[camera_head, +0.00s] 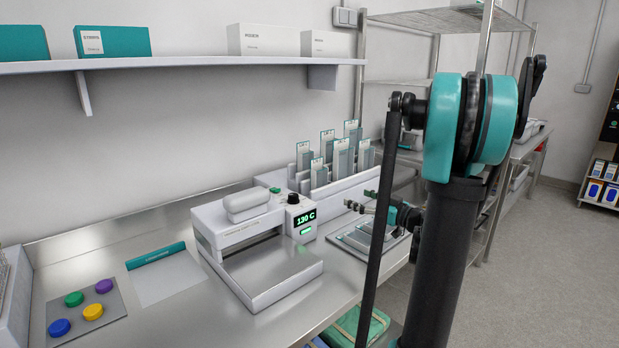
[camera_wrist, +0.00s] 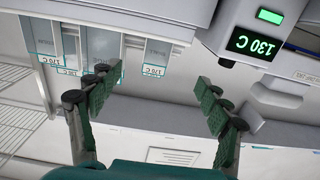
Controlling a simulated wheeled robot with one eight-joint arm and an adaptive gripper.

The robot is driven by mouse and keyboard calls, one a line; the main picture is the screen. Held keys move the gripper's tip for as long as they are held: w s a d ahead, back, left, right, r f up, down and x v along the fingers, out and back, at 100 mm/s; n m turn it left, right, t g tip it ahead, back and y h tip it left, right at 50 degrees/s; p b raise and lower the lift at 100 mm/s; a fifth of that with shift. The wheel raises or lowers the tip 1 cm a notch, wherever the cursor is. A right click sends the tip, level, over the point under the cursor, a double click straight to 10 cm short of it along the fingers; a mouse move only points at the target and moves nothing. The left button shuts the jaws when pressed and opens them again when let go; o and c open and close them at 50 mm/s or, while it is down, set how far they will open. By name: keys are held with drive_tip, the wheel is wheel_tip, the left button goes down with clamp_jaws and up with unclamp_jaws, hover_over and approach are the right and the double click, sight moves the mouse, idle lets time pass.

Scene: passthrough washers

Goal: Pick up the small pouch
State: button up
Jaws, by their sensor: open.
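Several pale pouches with white labels stand upright in a white rack (camera_head: 345,190) on the bench; they differ in height. A short one (camera_head: 317,172) stands at the front left of the rack, but I cannot be sure it is the small pouch. My gripper (camera_head: 360,199) is in front of the rack's right part, with its fingers pointing left. In the upside-down wrist view, my gripper (camera_wrist: 160,80) is open and empty. A labelled pouch (camera_wrist: 157,52) shows beyond the gap between the fingertips, and taller pouches (camera_wrist: 100,50) stand left of it.
A heat sealer (camera_head: 265,245) reading 130 C stands left of the rack. A tray of flat pieces (camera_head: 368,238) lies below my gripper. A mat with coloured discs (camera_head: 85,308) and a white sheet (camera_head: 168,280) lie at left. A shelf (camera_head: 180,63) with boxes hangs above.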

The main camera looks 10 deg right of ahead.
sight(322, 181)
drive_tip(key=x, duration=1.7)
drive_tip(key=shift+w+a+r, duration=0.1)
drive_tip(key=shift+w+r, duration=0.05)
drive_tip(key=c, duration=0.9)
